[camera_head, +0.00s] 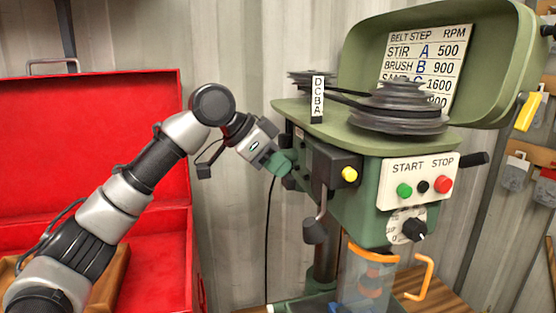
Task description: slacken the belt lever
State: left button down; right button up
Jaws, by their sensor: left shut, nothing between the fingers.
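The green drill press head (345,200) stands at centre right with its belt cover (365,60) raised. Two stepped pulleys, front (400,108) and rear (312,77), show with a dark belt between them. A bent metal lever with a dark knob (316,230) hangs down on the head's left side; I cannot tell whether it is the belt lever. My left gripper (283,164) is shut, with nothing visible between its fingers, close to the head's left side behind that lever. Whether it touches the head is unclear. My right gripper is out of view.
An open red case (90,130) stands at left behind my arm. The front panel has green and red buttons (443,184) and a dial (412,229). A clear guard with an orange edge (372,257) is below. Padlocks and tags (516,170) hang at far right.

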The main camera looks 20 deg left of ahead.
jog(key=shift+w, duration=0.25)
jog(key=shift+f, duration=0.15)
